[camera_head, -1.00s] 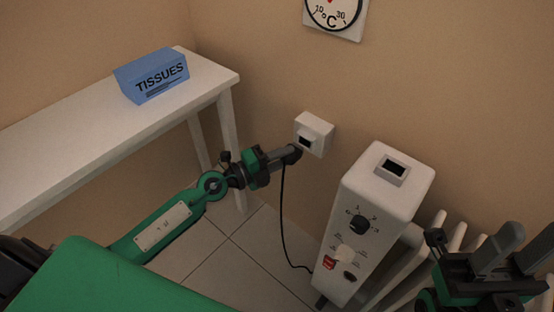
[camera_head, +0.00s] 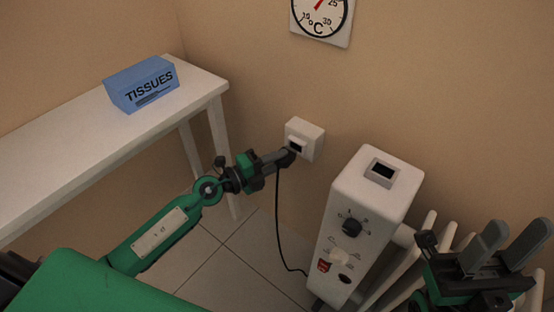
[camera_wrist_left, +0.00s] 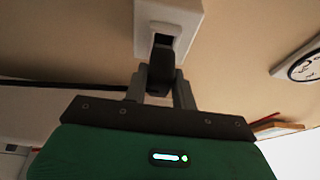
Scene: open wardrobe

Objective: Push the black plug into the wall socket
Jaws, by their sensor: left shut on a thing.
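The white wall socket (camera_head: 306,137) is on the tan wall, with a dark opening in its front. It also shows in the left wrist view (camera_wrist_left: 185,22). My left gripper (camera_head: 283,158) is shut on the black plug (camera_wrist_left: 162,66), whose cord hangs to the floor. The plug is right at the socket's opening; I cannot tell how far in it is. My right gripper (camera_head: 498,248) is at the lower right, with its two fingers apart and nothing between them.
A white heater (camera_head: 362,205) with knobs and a red switch stands right of the socket. A white table (camera_head: 60,130) with a blue tissue box (camera_head: 143,84) stands at the left. A round thermometer (camera_head: 322,15) hangs above. The tiled floor between table and heater holds only the cord (camera_head: 277,220).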

